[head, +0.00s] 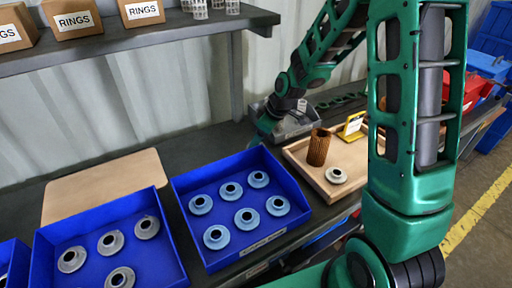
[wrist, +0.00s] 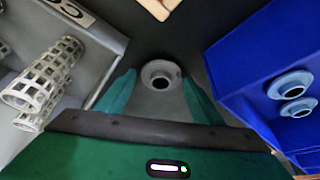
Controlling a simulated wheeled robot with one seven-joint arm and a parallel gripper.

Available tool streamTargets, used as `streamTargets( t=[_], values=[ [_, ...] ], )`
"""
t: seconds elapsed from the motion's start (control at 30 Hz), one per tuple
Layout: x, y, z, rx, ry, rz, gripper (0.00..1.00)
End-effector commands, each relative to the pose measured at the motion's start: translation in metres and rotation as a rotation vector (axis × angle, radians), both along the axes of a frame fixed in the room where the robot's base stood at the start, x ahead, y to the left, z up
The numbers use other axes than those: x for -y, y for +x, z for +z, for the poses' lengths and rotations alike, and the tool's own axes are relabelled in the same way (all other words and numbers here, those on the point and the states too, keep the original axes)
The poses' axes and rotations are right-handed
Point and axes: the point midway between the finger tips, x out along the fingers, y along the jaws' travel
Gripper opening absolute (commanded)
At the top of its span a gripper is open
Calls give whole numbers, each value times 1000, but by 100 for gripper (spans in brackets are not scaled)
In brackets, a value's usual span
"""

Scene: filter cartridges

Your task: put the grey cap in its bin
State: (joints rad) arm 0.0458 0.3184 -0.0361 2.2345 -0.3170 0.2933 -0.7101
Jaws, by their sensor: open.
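A grey cap (wrist: 160,74), ring-shaped with a dark central hole, shows in the wrist view between the two green fingertips of my gripper (wrist: 160,95). The fingers are open on either side of it; I cannot tell whether they touch it. In the head view my gripper (head: 267,128) is low behind the blue bin of pale blue caps, and this cap is hidden there. A blue bin (head: 168,262) at the lower left holds several grey caps (head: 111,242). Another grey cap (head: 336,174) lies on the wooden tray (head: 349,192).
The blue bin (head: 306,207) of pale blue caps (head: 231,190) also flanks my gripper in the wrist view (wrist: 235,65). A grey bin (wrist: 103,65) with white mesh cylinders (wrist: 45,75) is opposite. A brown pleated filter (head: 318,147) stands on the tray. A shelf (head: 130,38) hangs above.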

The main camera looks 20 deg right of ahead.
Motion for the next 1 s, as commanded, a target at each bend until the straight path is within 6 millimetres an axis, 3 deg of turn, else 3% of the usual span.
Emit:
streamTargets(
  t=[0.03,0.17,0.27,0.57,0.77,0.87,1.0],
  values=[
    [0,0,0,0,0,0,58],
    [0,0,0,0,0,0,30],
    [0,0,0,0,0,0,26],
    [0,0,5,1,0,0,26],
    [0,1,25,4,0,0,26],
    [0,1,44,5,-1,-1,26],
    [-30,-9,60,4,0,5,26]
  ],
)
